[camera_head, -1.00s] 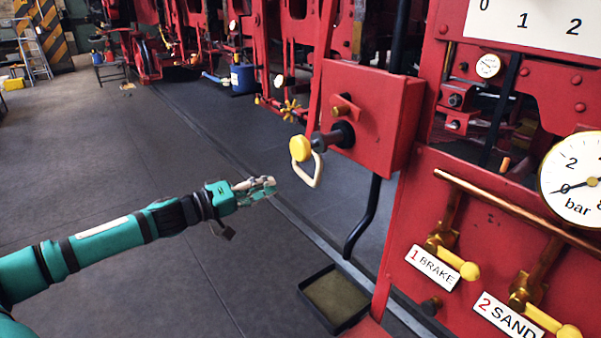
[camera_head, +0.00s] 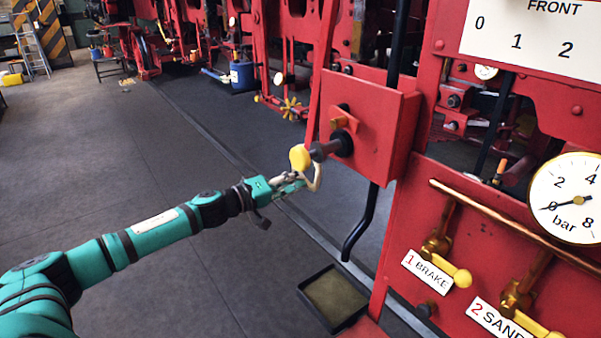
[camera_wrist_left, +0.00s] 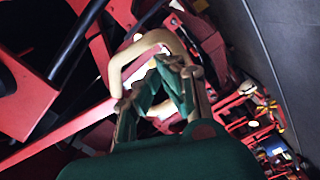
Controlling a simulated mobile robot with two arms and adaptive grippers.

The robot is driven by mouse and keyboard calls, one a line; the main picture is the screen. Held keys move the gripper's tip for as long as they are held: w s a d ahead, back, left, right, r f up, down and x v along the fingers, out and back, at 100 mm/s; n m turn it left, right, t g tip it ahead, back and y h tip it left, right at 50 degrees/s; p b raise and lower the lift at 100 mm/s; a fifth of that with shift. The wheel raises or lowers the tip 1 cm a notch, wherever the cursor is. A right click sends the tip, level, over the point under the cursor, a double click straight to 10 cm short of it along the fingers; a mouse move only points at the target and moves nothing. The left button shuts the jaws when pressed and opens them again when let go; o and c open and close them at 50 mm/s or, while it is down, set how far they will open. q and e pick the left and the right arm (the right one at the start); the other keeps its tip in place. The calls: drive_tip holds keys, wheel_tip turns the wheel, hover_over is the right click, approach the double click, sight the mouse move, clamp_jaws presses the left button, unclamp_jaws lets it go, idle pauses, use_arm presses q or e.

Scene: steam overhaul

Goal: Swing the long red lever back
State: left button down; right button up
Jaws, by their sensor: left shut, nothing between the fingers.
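A long narrow red bar (camera_head: 321,75) runs down the left side of a red box (camera_head: 375,125) in the head view. It may be the long red lever, but I cannot tell for sure. A cream loop handle (camera_head: 317,178) hangs below a yellow knob (camera_head: 299,158) on a dark shaft. My left gripper (camera_head: 300,182) is shut and empty, its fingertips at the loop. In the left wrist view the cream loop (camera_wrist_left: 140,47) arches close around the fingertips (camera_wrist_left: 168,65). I cannot tell whether they touch it. My right gripper is not in view.
A black tray (camera_head: 310,289) lies on the floor below the box. A bent black pipe (camera_head: 366,225) comes down beside it. The red panel at right carries brass levers, labels and a pressure gauge (camera_head: 566,199). The floor at left (camera_head: 130,170) is clear.

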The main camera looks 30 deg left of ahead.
use_arm(q)
drive_tip(key=shift+x, duration=0.85)
